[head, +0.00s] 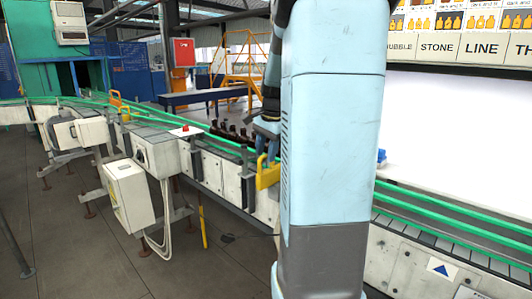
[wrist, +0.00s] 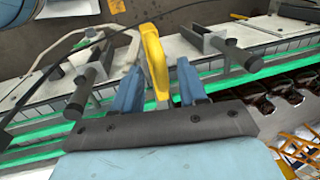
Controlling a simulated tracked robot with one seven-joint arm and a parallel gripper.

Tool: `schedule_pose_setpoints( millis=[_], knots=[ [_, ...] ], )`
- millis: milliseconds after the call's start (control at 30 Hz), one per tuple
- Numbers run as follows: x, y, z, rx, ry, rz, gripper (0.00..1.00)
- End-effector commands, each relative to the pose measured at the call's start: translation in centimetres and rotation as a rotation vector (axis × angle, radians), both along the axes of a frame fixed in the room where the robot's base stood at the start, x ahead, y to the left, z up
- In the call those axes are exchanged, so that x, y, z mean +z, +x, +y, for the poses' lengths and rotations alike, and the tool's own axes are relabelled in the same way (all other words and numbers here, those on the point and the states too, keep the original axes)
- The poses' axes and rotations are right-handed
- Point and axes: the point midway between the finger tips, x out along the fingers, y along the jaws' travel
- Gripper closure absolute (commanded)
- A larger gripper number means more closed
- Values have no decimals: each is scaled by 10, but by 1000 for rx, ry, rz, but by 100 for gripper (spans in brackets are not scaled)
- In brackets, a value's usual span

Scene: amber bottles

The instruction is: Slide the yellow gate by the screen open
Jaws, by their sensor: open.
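The yellow gate (head: 268,177) stands at the conveyor's near side, just left of my arm and the white screen (head: 460,120). In the wrist view the yellow gate (wrist: 156,62) rises as a bar between my two blue fingers. My gripper (wrist: 158,75) is open, one finger on each side of the bar, with a visible gap on both sides. In the head view my gripper (head: 266,150) is just above the gate, partly hidden by my arm. The gate's right end is hidden behind my arm.
Dark amber bottles (head: 232,132) stand on the conveyor beside the gate, also in the wrist view (wrist: 280,95). Green rails (head: 205,134) run along the belt. Another yellow gate (head: 116,102) is farther left. Dark clamp brackets (wrist: 90,82) flank my gripper. Open floor lies at front left.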

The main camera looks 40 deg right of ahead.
Motion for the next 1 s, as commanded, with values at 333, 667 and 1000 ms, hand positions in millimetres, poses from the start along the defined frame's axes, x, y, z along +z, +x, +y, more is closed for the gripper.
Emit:
schedule_pose_setpoints(
  millis=[333,667,1000],
  knots=[
    [57,-11,-3,-2,-2,-4,58],
    [113,-22,-6,-2,-1,0,58],
    [130,-26,-7,-3,0,2,58]
  ],
)
